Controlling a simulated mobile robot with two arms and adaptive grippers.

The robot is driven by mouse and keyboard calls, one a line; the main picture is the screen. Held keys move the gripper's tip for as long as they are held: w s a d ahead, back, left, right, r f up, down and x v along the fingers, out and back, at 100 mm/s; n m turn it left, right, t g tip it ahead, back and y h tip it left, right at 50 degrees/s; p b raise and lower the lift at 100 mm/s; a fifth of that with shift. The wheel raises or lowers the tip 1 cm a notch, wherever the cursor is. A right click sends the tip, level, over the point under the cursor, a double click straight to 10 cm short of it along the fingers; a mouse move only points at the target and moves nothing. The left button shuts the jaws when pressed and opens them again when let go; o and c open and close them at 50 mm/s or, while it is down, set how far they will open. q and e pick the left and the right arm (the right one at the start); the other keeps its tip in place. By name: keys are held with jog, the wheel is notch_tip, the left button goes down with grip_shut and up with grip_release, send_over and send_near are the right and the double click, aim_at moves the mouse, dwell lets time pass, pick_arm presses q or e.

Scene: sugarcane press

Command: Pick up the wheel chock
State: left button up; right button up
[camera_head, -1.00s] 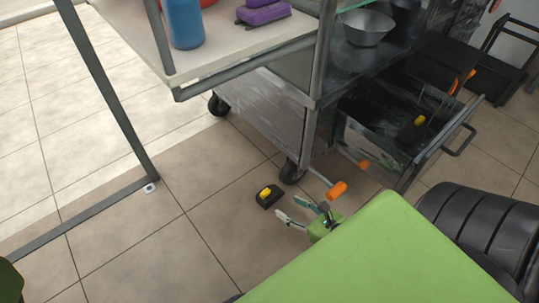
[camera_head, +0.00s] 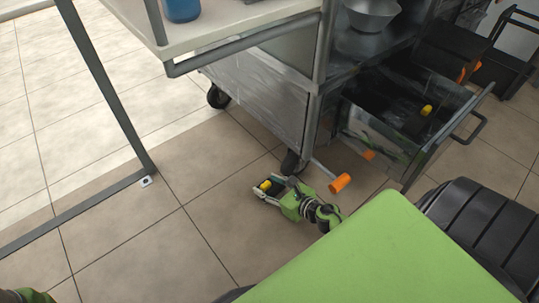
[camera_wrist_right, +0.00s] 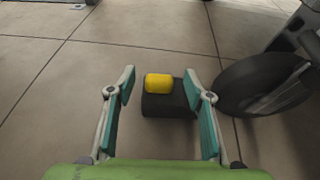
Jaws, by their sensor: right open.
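The wheel chock (camera_head: 268,185), a small black block with a yellow top, lies on the tiled floor beside the cart's front caster. The gripper partly hides the chock in the head view. Only a green part of my left arm shows at the bottom left corner; its fingers are not visible.
A black caster wheel (camera_head: 293,162) stands close to the chock; it is large at right in the wrist view (camera_wrist_right: 262,85). An orange-ended bar (camera_head: 340,183) juts out nearby. An open drawer (camera_head: 402,150) holds a similar yellow-and-black item. The floor to the left is clear.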

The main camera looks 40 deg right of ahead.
jog(key=shift+x, duration=0.9)
grip_shut()
jog(key=shift+r, duration=0.1)
